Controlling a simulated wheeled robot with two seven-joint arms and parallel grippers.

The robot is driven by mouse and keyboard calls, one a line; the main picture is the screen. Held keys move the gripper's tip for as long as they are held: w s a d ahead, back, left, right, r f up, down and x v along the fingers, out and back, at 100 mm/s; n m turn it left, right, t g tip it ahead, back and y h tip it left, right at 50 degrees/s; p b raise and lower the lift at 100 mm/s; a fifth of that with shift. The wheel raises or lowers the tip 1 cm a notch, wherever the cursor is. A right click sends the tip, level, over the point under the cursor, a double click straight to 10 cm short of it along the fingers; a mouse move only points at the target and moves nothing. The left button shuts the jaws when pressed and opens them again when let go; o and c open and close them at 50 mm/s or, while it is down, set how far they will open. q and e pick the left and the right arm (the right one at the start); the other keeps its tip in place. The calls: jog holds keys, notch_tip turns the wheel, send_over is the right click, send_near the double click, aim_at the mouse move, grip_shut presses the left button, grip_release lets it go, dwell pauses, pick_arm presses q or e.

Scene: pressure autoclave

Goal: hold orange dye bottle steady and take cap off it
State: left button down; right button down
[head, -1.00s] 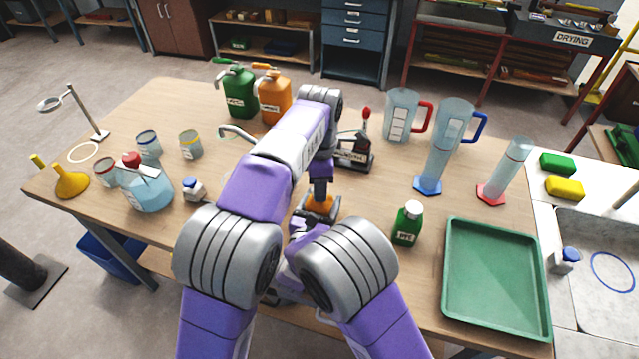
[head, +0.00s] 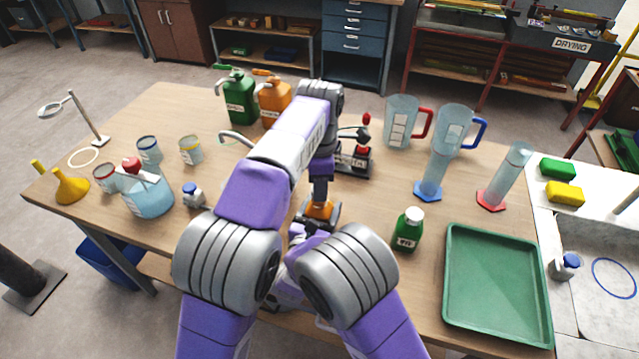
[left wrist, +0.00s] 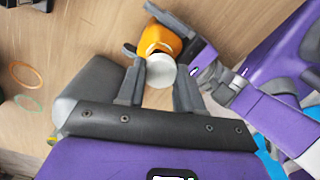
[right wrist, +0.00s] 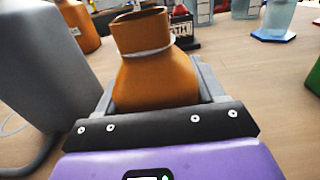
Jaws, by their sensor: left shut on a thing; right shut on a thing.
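The orange dye bottle (right wrist: 155,75) stands upright between the fingers of my right gripper (right wrist: 155,95), which is shut on its body. Its neck shows bare and open at the top in the right wrist view. The bottle also shows in the head view (head: 320,211), partly hidden by my arms, and in the left wrist view (left wrist: 163,38). The white cap (left wrist: 161,71) is between the fingertips of my left gripper (left wrist: 160,80), which is shut on it above the bottle. The cap is hidden in the head view, where my left gripper (head: 320,190) points down.
A green bottle with a white cap (head: 408,230) stands right of my grippers, beside a green tray (head: 495,335). A small blue-capped bottle (head: 193,195) and a wash bottle (head: 148,198) stand to the left. A red-topped device (head: 354,160) stands close behind.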

pick_arm(q)
jog(key=shift+r, duration=1.95)
pick_arm(e)
jog(key=shift+c, duration=0.2)
grip_release()
jog(key=shift+s, duration=0.1)
